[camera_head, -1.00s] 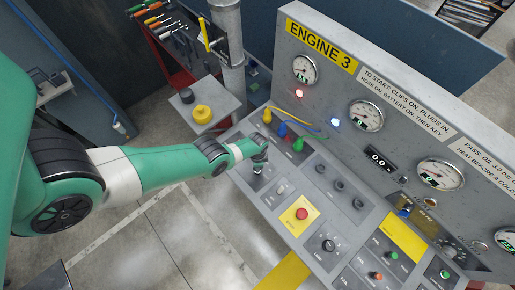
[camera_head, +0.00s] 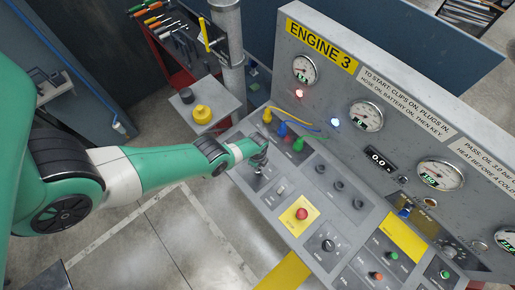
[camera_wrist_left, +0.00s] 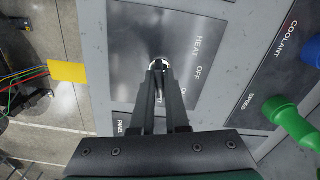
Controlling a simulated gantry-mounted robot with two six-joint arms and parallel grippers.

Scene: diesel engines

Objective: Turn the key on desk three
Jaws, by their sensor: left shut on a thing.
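Desk three is the grey sloped console under the yellow ENGINE 3 sign (camera_head: 321,43). My left gripper (camera_head: 259,171) reaches down to a switch plate at the desk's near left corner. In the left wrist view the dark plate (camera_wrist_left: 135,35) carries the words HEAT, OFF and a partly hidden third label. My left gripper (camera_wrist_left: 160,72) is shut on the key (camera_wrist_left: 159,63) at the round key switch on this plate. The fingers hide most of the key, so its exact angle cannot be told. My right gripper is not in view.
A red button (camera_head: 302,213) on a yellow plate sits right of the gripper. Blue and green plugs (camera_head: 297,143) with cables stand just behind it. A yellow knob (camera_head: 202,114) tops a grey box at the left. Open floor lies in front of the desk.

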